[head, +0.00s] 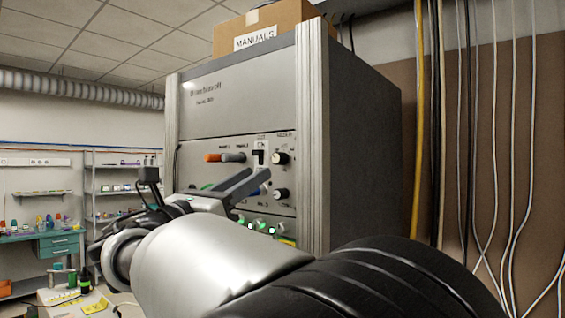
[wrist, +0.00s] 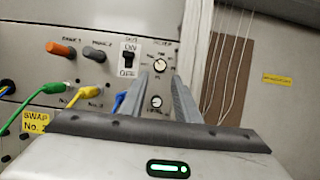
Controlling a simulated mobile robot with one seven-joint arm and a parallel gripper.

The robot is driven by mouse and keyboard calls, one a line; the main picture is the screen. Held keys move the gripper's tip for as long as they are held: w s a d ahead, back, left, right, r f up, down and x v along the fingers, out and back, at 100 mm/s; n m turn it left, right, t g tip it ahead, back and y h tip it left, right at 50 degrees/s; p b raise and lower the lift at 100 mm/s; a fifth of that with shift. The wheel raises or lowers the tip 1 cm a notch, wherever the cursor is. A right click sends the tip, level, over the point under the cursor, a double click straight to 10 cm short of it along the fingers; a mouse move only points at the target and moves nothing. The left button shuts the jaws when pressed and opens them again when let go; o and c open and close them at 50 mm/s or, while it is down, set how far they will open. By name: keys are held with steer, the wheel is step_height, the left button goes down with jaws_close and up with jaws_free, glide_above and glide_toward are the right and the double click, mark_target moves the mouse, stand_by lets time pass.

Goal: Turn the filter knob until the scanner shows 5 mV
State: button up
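The instrument panel in the tall grey cabinet carries two round knobs with white pointers. The upper knob (head: 281,158) has a printed scale around it and shows in the wrist view (wrist: 160,65). The lower knob (head: 281,194) also shows in the wrist view (wrist: 156,101), framed between my fingers. The small labels are too blurred to tell which is the filter knob. My gripper (head: 257,176) is open and empty in front of the panel; its two fingers stand apart in the wrist view (wrist: 161,78). No mV reading is legible on any scanner.
Left of the knobs are an ON/OFF switch (wrist: 128,57), an orange plug (wrist: 62,49) and a grey plug (wrist: 95,53). Green (wrist: 45,92), yellow (wrist: 88,92) and blue (wrist: 119,103) cables hang below. A manuals box (head: 262,28) sits on the cabinet (head: 365,140).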

mark_target(274, 161)
steer(key=p+x, duration=0.1)
steer(key=x, duration=0.6)
steer(key=shift+w+d, duration=0.1)
steer(key=shift+w, duration=0.1)
jaws_close()
steer(key=shift+m, duration=0.5)
steer(key=m+g+h, duration=0.1)
steer(key=m, duration=0.1)
steer(key=m+g+h, duration=0.1)
steer(key=m, duration=0.2)
steer(key=shift+w+g+p, duration=0.2)
steer(key=shift+g+p, duration=0.1)
steer(key=shift+p, duration=0.1)
steer(key=shift+a+r+m+g+h+p, duration=0.15)
steer(key=shift+m+g+p, duration=0.25)
steer(key=shift+m, duration=0.65)
steer(key=shift+a+f+m+g+h+p, duration=0.1)
steer(key=shift+m+g+h+p, duration=0.2)
steer(key=shift+m+g, duration=0.5)
steer(key=shift+a+r+m+g+h+p, duration=0.1)
steer(key=shift+m+g+h+p, duration=0.2)
steer(key=shift+m, duration=0.95)
